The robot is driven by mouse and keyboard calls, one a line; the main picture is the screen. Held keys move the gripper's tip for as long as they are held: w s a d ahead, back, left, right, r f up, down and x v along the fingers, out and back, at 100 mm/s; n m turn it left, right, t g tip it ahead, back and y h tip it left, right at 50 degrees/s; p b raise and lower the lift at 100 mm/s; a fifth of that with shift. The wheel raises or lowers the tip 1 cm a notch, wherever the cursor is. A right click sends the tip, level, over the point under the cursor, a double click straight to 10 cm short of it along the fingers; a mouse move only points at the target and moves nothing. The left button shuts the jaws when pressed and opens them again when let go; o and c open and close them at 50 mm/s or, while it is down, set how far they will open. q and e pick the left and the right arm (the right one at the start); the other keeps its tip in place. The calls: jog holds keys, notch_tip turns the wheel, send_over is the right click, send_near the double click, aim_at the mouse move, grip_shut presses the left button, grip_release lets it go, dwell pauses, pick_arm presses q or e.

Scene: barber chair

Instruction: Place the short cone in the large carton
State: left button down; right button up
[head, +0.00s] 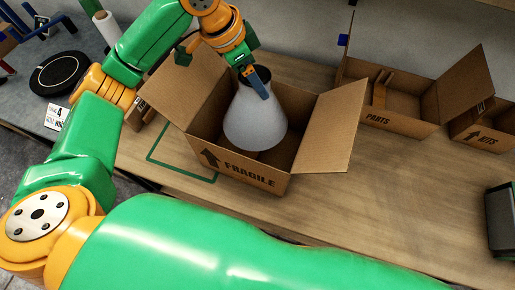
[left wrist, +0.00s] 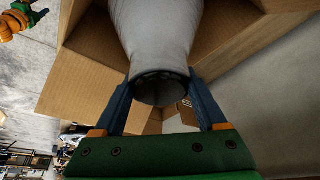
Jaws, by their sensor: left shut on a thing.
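The short cone (head: 254,122) is pale grey, with a narrow open top and a wide base. It is inside the open large carton (head: 235,169) marked FRAGILE, base down and roughly upright. I cannot tell whether its base touches the carton floor. My left gripper (head: 256,84) is shut on the cone's narrow top rim from above. In the left wrist view the blue fingers (left wrist: 164,98) lie either side of the rim of the cone (left wrist: 158,35). The carton (left wrist: 88,75) surrounds it there. My right gripper is in neither view.
An open PARTS carton (head: 402,118) and a smaller KITS carton (head: 484,133) stand at the right. A black disc (head: 59,72) and a white roll (head: 107,28) lie at the left. A dark box (head: 500,220) is at the right edge. The wooden table (head: 360,210) is clear in front.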

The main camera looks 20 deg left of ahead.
aim_at(239, 101)
pick_arm(q)
notch_tip(239, 101, down, 5)
jog(key=b, duration=0.3)
notch_tip(239, 101, down, 10)
jog(key=shift+r, duration=0.1)
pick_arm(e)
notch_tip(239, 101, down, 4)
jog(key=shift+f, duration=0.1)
pick_arm(q)
grip_release()
jog(key=v, duration=1.2)
jog(key=shift+p, duration=0.3)
